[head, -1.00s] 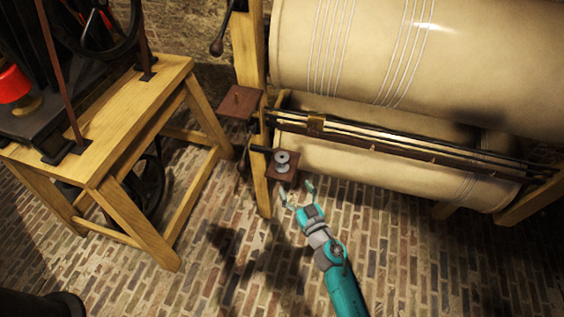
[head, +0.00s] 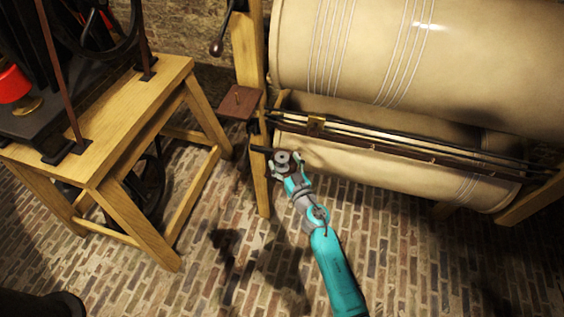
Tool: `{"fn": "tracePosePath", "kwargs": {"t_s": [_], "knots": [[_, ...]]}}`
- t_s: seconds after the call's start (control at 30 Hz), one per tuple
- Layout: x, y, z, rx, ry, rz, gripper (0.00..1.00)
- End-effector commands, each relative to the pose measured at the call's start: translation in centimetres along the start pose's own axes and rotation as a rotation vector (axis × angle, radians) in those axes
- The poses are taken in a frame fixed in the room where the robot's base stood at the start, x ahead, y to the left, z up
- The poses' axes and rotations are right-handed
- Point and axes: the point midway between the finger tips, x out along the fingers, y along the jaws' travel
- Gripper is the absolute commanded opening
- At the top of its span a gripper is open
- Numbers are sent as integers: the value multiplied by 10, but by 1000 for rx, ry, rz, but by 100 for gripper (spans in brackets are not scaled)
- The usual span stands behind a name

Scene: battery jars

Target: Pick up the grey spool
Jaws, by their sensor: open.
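The grey spool (head: 282,157) stands upright on a small brown wooden shelf at the lower left of the drum frame in the head view. My gripper (head: 283,163) is open, with one finger on each side of the spool. Whether the fingers touch it cannot be told. The gripper hides the lower part of the spool and most of the small shelf.
Two large cream drums (head: 400,55) and a dark rail (head: 400,147) are just right of and behind my gripper. A wooden post (head: 262,190) and another brown shelf (head: 238,102) are to the left.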

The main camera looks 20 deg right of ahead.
Motion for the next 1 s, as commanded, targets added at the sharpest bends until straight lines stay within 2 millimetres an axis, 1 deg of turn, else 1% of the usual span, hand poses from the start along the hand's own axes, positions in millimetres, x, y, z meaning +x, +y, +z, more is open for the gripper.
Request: {"fn": "tracePosePath", "kwargs": {"t_s": [0.03, 0.17, 0.4, 0.43, 0.47, 0.5, 0.57, 0.6, 0.63, 0.67, 1.0], "knots": [[6, 0, 0, 1, 0, -1, 80], [15, 0, 0, 1, -1, 0, 80], [16, 0, 1, 0, -1, 0, 80], [16, 0, 1, 0, -1, 0, 77], [16, 0, 1, 0, -1, 0, 70], [16, 0, 1, 0, -1, 0, 60], [16, 0, 1, 1, -1, 0, 45], [16, 0, 1, 1, -1, 0, 35], [16, 0, 1, 1, -1, 0, 27], [16, 0, 1, 1, -1, 0, 23], [16, 0, 0, 1, -1, 0, 22]]}}
